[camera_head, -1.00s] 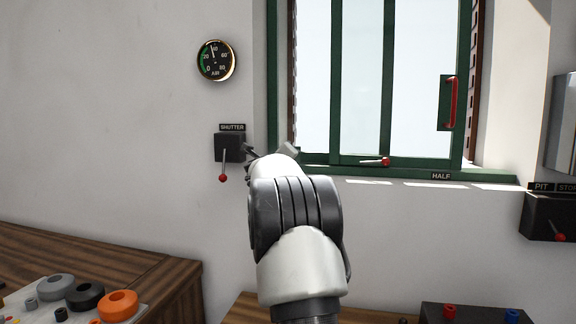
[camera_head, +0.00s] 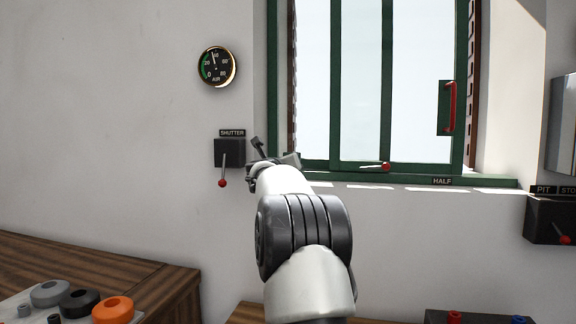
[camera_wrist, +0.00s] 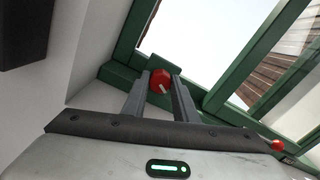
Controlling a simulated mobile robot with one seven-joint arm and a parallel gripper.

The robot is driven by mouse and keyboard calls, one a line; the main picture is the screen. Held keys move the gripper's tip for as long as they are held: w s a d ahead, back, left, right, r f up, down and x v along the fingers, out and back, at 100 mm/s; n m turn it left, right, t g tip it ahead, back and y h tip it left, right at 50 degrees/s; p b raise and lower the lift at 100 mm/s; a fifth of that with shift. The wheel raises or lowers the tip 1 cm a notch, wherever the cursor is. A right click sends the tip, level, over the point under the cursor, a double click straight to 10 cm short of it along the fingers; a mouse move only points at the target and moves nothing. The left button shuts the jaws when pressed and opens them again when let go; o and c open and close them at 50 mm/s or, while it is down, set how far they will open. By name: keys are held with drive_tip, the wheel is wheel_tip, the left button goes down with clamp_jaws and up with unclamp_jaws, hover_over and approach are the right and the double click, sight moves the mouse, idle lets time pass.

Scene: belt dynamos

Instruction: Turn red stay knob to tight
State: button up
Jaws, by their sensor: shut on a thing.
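The red knob (camera_wrist: 160,82) sits at the lower corner of the green window frame in the wrist view. It is round with a white mark slanting across its face. My gripper (camera_wrist: 161,76) has one finger on each side of it and is shut on it. In the head view, my gripper (camera_head: 268,155) is at the window's lower left corner, and my arm and hand hide the knob.
A lever with a red ball (camera_head: 385,167) lies along the sill near the HALF label (camera_head: 442,181). The shutter box (camera_head: 229,153) with its red-tipped lever is close left of my gripper. An air gauge (camera_head: 216,66) hangs above.

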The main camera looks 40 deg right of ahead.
drive_tip(key=o, duration=1.1)
drive_tip(key=shift+c, duration=0.2)
drive_tip(key=b+v, duration=0.2)
drive_tip(key=v, duration=1.5)
drive_tip(key=shift+s, duration=0.2)
drive_tip(key=shift+a, duration=0.1)
